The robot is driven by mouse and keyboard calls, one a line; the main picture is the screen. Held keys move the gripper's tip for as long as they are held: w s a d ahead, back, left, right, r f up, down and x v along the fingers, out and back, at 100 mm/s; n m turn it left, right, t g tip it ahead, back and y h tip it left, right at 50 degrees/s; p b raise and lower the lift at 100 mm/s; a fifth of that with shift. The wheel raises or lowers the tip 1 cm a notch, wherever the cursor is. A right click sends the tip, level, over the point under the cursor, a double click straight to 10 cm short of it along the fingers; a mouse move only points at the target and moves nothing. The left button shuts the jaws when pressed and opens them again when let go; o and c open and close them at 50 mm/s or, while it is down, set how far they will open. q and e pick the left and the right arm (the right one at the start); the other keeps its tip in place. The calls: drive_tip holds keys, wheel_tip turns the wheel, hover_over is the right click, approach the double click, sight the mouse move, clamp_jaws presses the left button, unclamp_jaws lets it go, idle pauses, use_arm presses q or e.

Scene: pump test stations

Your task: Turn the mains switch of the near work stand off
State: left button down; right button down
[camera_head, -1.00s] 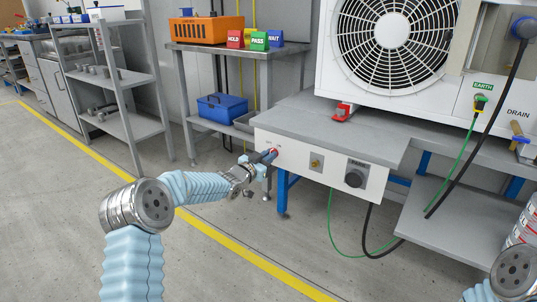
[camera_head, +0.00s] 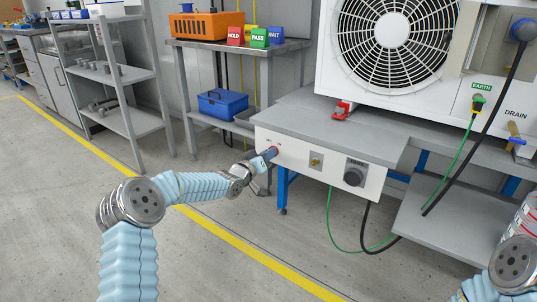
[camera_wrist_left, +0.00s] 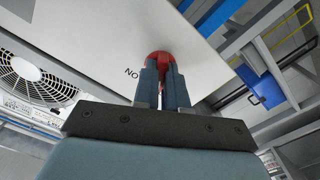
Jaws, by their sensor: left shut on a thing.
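The near work stand has a white front panel (camera_head: 335,173) under a grey top. Its red mains switch (camera_head: 274,151) is at the panel's left end, partly hidden by my gripper. In the left wrist view the red switch knob (camera_wrist_left: 161,60) sits between the fingertips, with the letters of a label beside it. My left gripper (camera_head: 268,155) is shut on the knob, its fingers (camera_wrist_left: 163,75) on either side. The knob's exact angle is hard to tell. Of my right arm only a wrist part shows at the lower right; its gripper is out of view.
The panel also has a small brass fitting (camera_head: 316,161) and a black knob (camera_head: 354,174). A white fan unit (camera_head: 391,45) stands on top. Green and black cables hang to the right.

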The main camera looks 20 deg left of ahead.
idle(0.5)
use_arm(q)
drive_tip(key=c, duration=1.2)
unclamp_jaws()
drive_tip(key=shift+s+a, duration=0.1)
drive_tip(key=v, duration=1.3)
drive_tip(key=shift+s+p, duration=0.3)
